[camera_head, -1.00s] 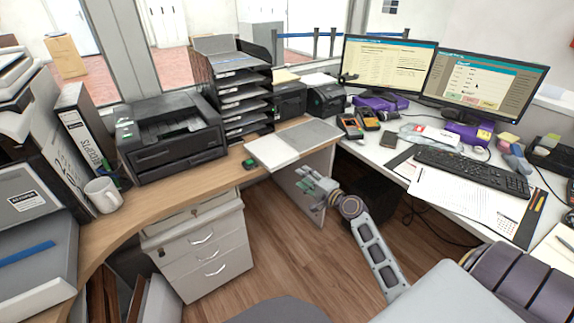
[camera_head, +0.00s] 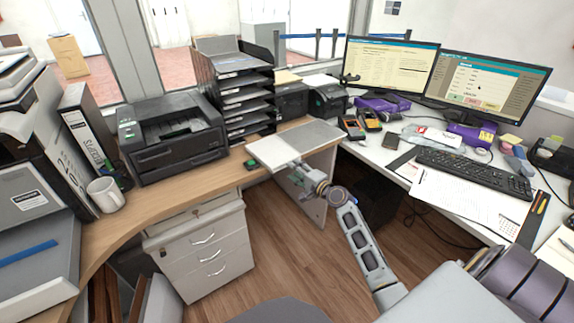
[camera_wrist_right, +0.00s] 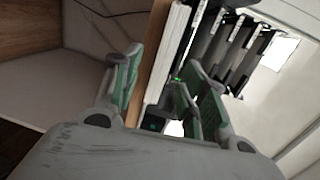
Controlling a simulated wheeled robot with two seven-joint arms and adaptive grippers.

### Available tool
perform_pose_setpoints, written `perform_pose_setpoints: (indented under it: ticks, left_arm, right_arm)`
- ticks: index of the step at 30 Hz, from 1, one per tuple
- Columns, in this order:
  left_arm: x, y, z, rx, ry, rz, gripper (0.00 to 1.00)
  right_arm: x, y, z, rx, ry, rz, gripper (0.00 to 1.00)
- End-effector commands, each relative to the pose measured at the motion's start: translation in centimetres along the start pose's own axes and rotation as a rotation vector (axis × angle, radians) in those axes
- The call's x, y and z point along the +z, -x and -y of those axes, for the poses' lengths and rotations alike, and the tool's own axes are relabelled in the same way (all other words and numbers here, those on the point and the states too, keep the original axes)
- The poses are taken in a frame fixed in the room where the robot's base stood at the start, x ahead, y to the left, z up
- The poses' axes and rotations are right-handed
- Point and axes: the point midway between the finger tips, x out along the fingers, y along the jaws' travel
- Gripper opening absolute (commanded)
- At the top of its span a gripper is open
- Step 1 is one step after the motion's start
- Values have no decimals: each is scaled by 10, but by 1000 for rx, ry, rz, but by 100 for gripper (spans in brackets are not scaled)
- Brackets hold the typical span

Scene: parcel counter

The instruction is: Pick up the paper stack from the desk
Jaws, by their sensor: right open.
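The white paper stack (camera_head: 270,152) lies flat on the wooden desk, at its front edge. My right gripper (camera_head: 299,175) is open at that edge, close to the stack's front right corner. In the right wrist view the layered white edge of the stack (camera_wrist_right: 176,50) shows beside the brown desk edge. The right gripper (camera_wrist_right: 165,95) has one green-padded finger on each side of these edges there. I cannot tell whether either finger touches the paper. My left gripper is not in view.
A grey flat sheet or pad (camera_head: 312,132) lies right behind the stack. A small green-and-black item (camera_head: 251,165) is left of it. A printer (camera_head: 170,138), a tray rack (camera_head: 235,90) and drawers (camera_head: 205,255) stand nearby. Open floor lies in front.

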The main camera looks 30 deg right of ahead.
Motion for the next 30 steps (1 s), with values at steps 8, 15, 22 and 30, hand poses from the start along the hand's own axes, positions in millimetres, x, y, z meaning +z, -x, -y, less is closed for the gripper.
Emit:
perform_pose_setpoints:
  ticks: [8,15,22,30]
  left_arm:
    - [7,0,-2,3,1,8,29]
    - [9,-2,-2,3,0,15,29]
    - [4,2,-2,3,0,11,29]
    - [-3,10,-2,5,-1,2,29]
  right_arm:
    - [0,-17,2,0,1,0,43]
    - [0,-31,4,-1,1,0,43]
    - [0,-45,6,-1,1,0,43]
    - [0,-55,7,0,1,0,43]
